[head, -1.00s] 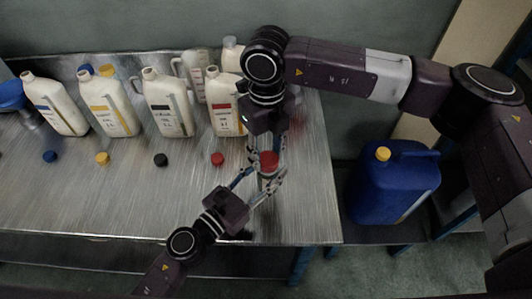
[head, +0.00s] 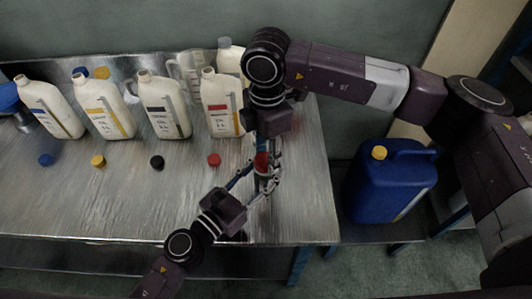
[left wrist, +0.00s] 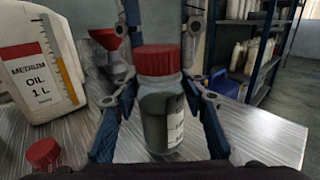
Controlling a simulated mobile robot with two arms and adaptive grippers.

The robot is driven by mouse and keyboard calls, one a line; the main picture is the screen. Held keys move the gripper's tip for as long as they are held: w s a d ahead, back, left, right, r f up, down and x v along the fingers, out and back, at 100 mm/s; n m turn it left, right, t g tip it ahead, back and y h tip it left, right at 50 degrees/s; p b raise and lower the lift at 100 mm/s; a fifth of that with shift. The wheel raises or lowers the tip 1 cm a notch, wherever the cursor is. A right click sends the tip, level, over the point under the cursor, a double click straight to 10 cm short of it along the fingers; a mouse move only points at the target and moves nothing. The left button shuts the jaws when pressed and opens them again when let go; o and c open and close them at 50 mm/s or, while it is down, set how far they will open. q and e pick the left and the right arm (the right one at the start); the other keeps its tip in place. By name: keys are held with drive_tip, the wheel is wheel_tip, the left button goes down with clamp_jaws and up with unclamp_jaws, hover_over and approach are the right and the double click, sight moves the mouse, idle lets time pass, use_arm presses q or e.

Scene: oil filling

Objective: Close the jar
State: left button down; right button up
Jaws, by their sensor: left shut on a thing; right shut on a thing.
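A clear jar (left wrist: 160,125) with dark contents and a pale label stands upright in the left wrist view. A red lid (left wrist: 157,60) sits at its top; it also shows in the head view (head: 261,161). I cannot tell how tightly it is seated. My left gripper (head: 262,184) comes from the lower left and is shut on the jar, its blue fingers (left wrist: 160,115) on either side. My right gripper (head: 262,156) reaches down from above and is shut on the lid, its fingers at the lid's sides in the left wrist view. The grippers partly hide the jar in the head view.
Several white oil bottles (head: 168,108) stand along the back of the metal table (head: 120,200), with loose coloured caps before them, including a red cap (head: 214,160). A red funnel (left wrist: 106,38) is behind the jar. A blue canister (head: 390,185) stands right of the table.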

drive_tip(key=m, duration=0.3)
drive_tip(key=shift+s, duration=0.1)
drive_tip(key=m, duration=0.3)
drive_tip(key=shift+s+a, duration=0.2)
drive_tip(key=shift+w+d+m, duration=0.1)
drive_tip(key=shift+d+m, duration=0.1)
drive_tip(key=shift+m, duration=0.7)
drive_tip(key=o, duration=0.7)
drive_tip(key=shift+r, duration=2.2)
drive_tip(key=shift+c, duration=0.2)
